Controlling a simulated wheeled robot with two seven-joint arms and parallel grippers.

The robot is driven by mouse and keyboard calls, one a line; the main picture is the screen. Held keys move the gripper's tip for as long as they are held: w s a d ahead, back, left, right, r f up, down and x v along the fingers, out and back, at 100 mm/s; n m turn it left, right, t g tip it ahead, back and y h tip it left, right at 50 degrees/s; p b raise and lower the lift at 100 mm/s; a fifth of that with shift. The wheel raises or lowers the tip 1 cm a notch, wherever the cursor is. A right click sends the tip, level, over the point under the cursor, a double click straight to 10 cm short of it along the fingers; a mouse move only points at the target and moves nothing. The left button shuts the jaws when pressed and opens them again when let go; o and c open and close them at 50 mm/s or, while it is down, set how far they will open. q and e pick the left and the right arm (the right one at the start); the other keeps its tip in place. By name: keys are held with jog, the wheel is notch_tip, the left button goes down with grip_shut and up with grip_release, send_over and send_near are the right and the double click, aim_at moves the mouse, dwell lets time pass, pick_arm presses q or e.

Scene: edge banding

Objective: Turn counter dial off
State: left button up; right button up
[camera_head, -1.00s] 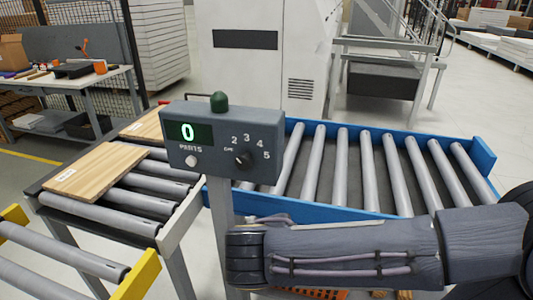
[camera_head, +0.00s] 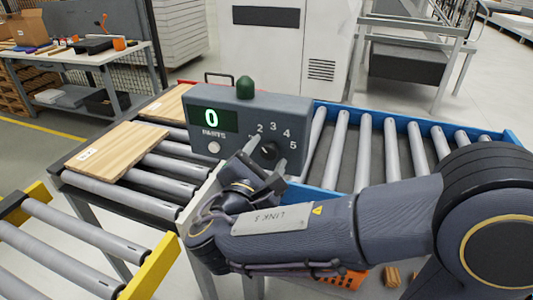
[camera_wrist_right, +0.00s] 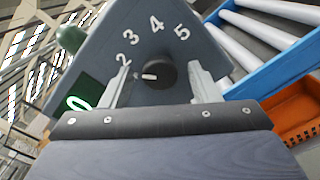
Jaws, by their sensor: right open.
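The counter box (camera_head: 240,112) is grey with a green display reading 0, a PARTS label and a green dome lamp (camera_head: 245,87) on top. Its black dial (camera_head: 268,150) sits on the right of the face, with the numbers 2 to 5 around it. In the wrist view the dial (camera_wrist_right: 160,75) has a white mark pointing left, a little below the 2; the OFF label cannot be seen. My right gripper (camera_head: 265,155) is open in front of the box, its fingers on either side of the dial; contact cannot be told. My left gripper is not in view.
Roller conveyors lie left and right of the box; the right one has blue rails (camera_head: 470,140). Wooden boards (camera_head: 118,150) rest on the left rollers. A yellow-ended conveyor (camera_head: 150,265) is at front left. An orange bin (camera_head: 345,280) sits below my right arm.

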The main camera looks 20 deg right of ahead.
jog(key=shift+w, duration=0.1)
jog(key=c, duration=1)
jog(key=n+p, duration=0.2)
jog(key=p, duration=0.1)
jog(key=n+p, duration=0.1)
jog(key=shift+r+n+p, duration=0.25)
jog(key=shift+n+p, duration=0.05)
jog(key=shift+n, duration=0.1)
jog(key=n+p, duration=0.2)
jog(key=shift+f+n+p, duration=0.1)
jog(key=shift+n+p, duration=0.25)
jog(key=shift+n, duration=0.05)
jog(key=shift+f+n+p, duration=0.1)
jog(key=shift+n+p, duration=0.55)
jog(key=shift+n, duration=0.05)
